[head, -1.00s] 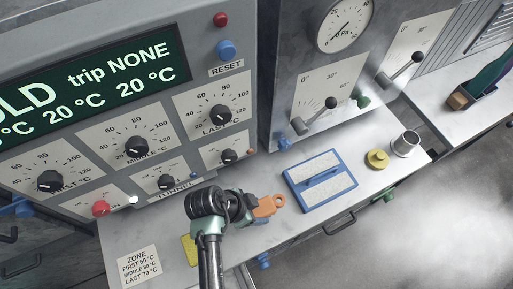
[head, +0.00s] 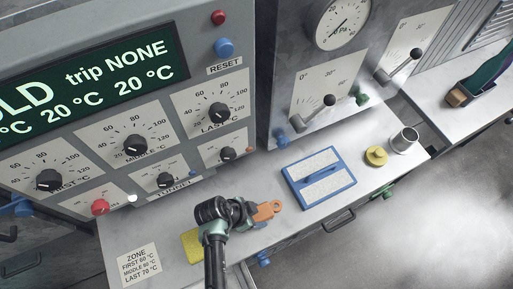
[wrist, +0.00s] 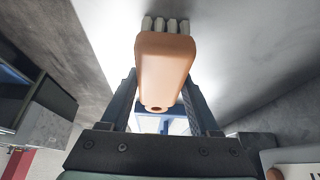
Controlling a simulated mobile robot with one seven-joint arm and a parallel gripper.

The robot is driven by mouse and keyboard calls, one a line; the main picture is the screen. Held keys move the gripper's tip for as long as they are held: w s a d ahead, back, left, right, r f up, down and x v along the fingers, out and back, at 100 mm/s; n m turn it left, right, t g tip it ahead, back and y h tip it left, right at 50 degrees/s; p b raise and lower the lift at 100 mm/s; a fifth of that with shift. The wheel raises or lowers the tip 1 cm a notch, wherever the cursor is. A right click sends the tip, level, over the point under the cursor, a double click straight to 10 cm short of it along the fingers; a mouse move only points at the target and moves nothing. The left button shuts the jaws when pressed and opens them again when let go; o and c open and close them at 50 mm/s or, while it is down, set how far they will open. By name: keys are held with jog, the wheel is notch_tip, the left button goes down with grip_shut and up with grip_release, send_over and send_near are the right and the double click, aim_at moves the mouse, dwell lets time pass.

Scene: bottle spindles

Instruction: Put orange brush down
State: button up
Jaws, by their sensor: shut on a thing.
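The orange brush (head: 268,210) is in my gripper (head: 252,212) above the narrow worktop, left of the blue-framed tray in the head view. In the wrist view the brush (wrist: 163,62) lies between the two fingers of my gripper (wrist: 163,92), with its pale bristles at the far end and a hole at the near end. My gripper is shut on it. I cannot tell from the head view whether the brush touches the worktop (head: 222,262).
A blue-framed tray (head: 345,185) with pale panels lies right of the brush. Further right are a yellow round piece (head: 376,156) and a metal cup (head: 404,140). A yellow item (head: 191,245) lies partly behind my arm. The control panel (head: 225,90) rises behind.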

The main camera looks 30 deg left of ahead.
jog(key=o, duration=1.4)
jog(key=shift+f, duration=0.1)
jog(key=shift+o, duration=0.2)
jog(key=v, duration=1.2)
